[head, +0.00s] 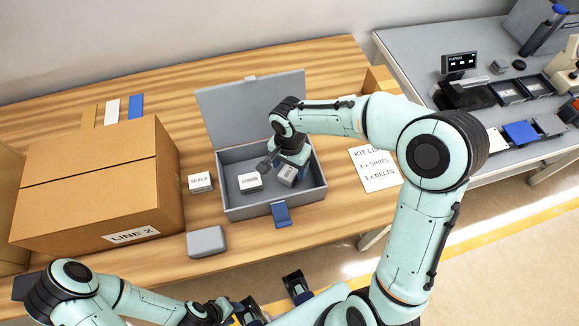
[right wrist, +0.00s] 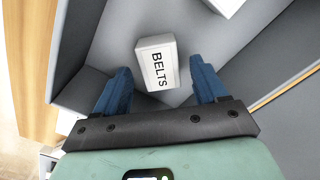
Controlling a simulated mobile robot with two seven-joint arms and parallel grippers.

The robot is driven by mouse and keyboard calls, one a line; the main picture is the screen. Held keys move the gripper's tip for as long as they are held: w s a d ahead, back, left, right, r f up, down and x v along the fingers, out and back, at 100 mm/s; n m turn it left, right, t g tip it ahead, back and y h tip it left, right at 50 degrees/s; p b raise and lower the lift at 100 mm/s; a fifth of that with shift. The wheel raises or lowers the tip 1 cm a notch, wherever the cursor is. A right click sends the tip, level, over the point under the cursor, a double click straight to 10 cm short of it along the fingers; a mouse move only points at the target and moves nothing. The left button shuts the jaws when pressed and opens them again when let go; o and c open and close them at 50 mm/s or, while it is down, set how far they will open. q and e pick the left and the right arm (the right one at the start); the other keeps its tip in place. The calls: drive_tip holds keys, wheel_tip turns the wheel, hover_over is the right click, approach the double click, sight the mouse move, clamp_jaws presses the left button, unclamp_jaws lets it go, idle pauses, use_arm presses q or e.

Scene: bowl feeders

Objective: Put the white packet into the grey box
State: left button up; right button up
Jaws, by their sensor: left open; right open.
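The grey box (head: 250,210) stands on the wooden table with its lid (head: 250,108) raised. A white packet marked BELTS (right wrist: 157,66) lies inside it, in the right part; it also shows in the head view (head: 287,175). My right gripper (head: 290,160) reaches down into the box, open, with its blue fingers (right wrist: 163,82) on either side of the BELTS packet. Whether they touch it I cannot tell. Another white packet, marked SHIMS (head: 249,182), lies in the left part of the box. My left gripper (head: 272,298) is open and empty, low in front of the table.
A white packet marked SEALS (head: 200,182) lies on the table left of the box. A grey block (head: 206,241) lies in front of it. A large carton (head: 90,190) stands at left. A kit list sheet (head: 373,170) lies right of the box.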

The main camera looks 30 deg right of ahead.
sight(289, 171)
wheel_tip(289, 171, up, 10)
drive_tip(key=p, duration=0.1)
drive_tip(key=shift+r, duration=0.25)
idle(0.4)
